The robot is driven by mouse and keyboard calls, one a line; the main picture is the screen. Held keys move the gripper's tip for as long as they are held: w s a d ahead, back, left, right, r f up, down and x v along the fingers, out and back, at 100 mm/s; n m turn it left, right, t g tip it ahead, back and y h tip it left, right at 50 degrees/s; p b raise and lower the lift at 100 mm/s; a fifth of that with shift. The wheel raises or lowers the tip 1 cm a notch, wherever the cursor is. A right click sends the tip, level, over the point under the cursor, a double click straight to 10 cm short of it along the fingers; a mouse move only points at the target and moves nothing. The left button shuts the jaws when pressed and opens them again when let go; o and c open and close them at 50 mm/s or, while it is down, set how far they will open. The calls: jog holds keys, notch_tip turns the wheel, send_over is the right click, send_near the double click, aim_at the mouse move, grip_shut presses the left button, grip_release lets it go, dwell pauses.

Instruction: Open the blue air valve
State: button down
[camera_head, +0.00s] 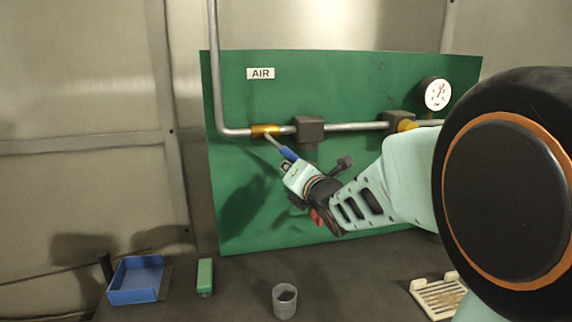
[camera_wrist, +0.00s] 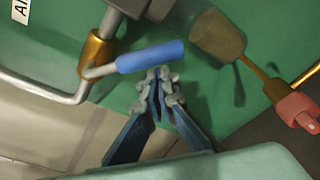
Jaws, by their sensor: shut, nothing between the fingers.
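The blue air valve has a brass body (camera_head: 265,130) on the grey pipe under the AIR label (camera_head: 260,73). Its lever slopes down and right from the body, ending in a blue grip (camera_head: 289,153). In the wrist view the blue grip (camera_wrist: 150,56) lies just beyond my fingertips, beside the brass body (camera_wrist: 98,52). My gripper (camera_wrist: 161,76) is shut and empty, its tips close to the grip's lower side near its free end. I cannot tell whether they touch. In the head view my gripper (camera_head: 287,167) sits at the lower end of the lever and partly hides it.
A green panel (camera_head: 360,85) carries the pipe, dark blocks (camera_head: 309,129) and a gauge (camera_head: 436,94). A red handle (camera_wrist: 297,110) shows right of my fingers in the wrist view. A blue bin (camera_head: 137,279), green box (camera_head: 205,276), grey cup (camera_head: 285,300) and cream rack (camera_head: 437,296) stand below.

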jog(key=shift+d+r, duration=0.2)
dwell(0.5)
